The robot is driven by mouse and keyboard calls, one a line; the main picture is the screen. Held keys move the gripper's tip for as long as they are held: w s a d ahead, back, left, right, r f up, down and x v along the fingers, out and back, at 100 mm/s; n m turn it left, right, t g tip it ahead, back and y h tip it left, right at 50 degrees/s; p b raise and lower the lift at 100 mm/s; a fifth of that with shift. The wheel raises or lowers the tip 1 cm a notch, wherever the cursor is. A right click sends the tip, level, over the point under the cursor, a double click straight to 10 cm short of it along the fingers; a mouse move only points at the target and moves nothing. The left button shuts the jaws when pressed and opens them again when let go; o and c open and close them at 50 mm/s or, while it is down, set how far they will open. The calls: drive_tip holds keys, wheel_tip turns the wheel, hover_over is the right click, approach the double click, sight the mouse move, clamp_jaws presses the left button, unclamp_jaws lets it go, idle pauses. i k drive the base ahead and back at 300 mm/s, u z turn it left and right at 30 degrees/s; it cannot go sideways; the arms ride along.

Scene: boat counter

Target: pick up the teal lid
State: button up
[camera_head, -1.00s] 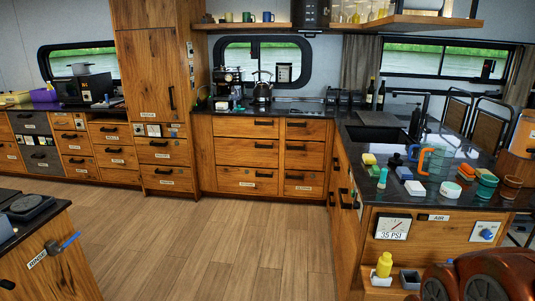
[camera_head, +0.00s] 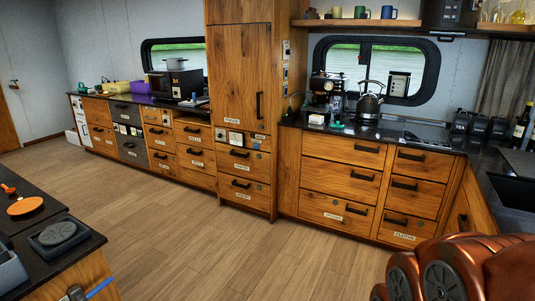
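I cannot make out a teal lid for sure. A small teal-green thing (camera_head: 337,126) lies on the back counter in front of the coffee machine (camera_head: 328,91), too small to tell what it is. A small white block (camera_head: 316,119) sits just left of it, and the kettle (camera_head: 369,103) stands to its right. My gripper is not in view. Only a brown part of my arm shows at the lower right.
Wooden drawers (camera_head: 342,183) run below the back counter beside a tall cabinet (camera_head: 238,80). A dark counter at the lower left holds an orange disc (camera_head: 25,206) and a black round-topped device (camera_head: 58,234). The wood floor (camera_head: 220,250) between is clear.

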sight(337, 125)
drive_tip(key=u, duration=0.15)
drive_tip(key=i, duration=4.1)
drive_tip(key=z, duration=0.5)
drive_tip(key=i, duration=0.8)
